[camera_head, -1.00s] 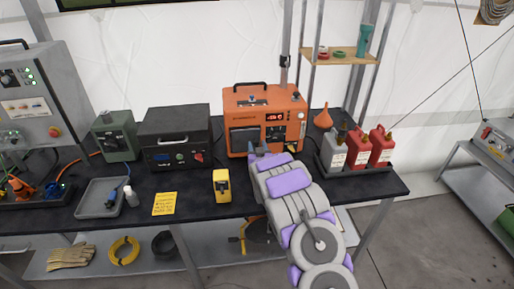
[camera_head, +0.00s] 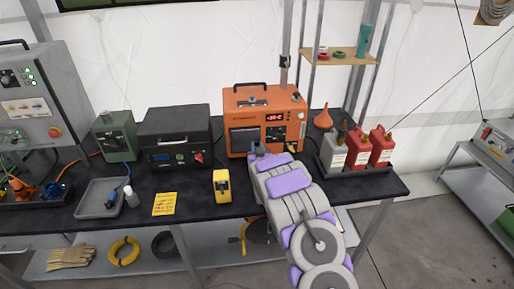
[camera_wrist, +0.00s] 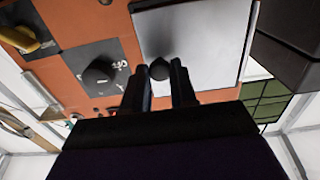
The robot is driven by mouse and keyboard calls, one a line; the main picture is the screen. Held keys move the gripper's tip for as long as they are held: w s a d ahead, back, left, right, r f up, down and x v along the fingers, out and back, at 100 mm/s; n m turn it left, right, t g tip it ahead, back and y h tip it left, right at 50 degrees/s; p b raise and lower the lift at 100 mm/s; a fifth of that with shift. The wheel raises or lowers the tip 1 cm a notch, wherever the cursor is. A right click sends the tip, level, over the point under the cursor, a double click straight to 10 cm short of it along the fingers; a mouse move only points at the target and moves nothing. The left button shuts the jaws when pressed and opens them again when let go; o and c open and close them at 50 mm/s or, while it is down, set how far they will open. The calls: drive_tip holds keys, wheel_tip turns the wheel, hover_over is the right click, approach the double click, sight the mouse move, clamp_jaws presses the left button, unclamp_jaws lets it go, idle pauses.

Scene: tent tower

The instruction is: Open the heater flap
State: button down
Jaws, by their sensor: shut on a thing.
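The orange heater (camera_head: 262,100) stands on the black bench. Its flap, a panel at the left of its front (camera_head: 240,140), shows in the wrist view as a pale grey plate (camera_wrist: 205,35) on the orange face. A round black knob (camera_wrist: 159,69) is in front of the plate's lower part in the wrist view. My gripper (camera_head: 257,149) is at the heater's front; in the wrist view its two dark fingers (camera_wrist: 160,85) are shut on the knob. My arm hides part of the heater's lower front. I cannot tell whether the flap stands ajar.
A black box (camera_head: 176,135) stands left of the heater. A yellow handheld device (camera_head: 222,186) is on the bench left of my arm. An orange funnel (camera_head: 323,119) and a tray with red bottles (camera_head: 381,146) stand to the right.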

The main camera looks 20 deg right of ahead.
drive_tip(key=shift+a, duration=0.1)
drive_tip(key=shift+s+a+r+m+g+h+p, duration=0.1)
drive_tip(key=shift+s+a+m+g+h+p, duration=0.3)
drive_tip(key=shift+s+a+m+g+h, duration=0.45)
drive_tip(key=shift+s+a+m+g+h+p, duration=0.3)
drive_tip(key=shift+m+h, duration=0.35)
drive_tip(key=shift+h, duration=0.6)
drive_tip(key=shift+w+d, duration=0.1)
drive_tip(key=shift+w, duration=0.05)
drive_tip(key=c, duration=0.9)
unclamp_jaws()
drive_tip(key=p+v, duration=0.1)
drive_tip(key=v, duration=0.7)
drive_tip(key=p+v, duration=0.1)
drive_tip(key=v, duration=0.8)
drive_tip(key=shift+s+f+p, duration=0.25)
drive_tip(key=shift+f+p, duration=0.1)
drive_tip(key=shift+p, duration=0.05)
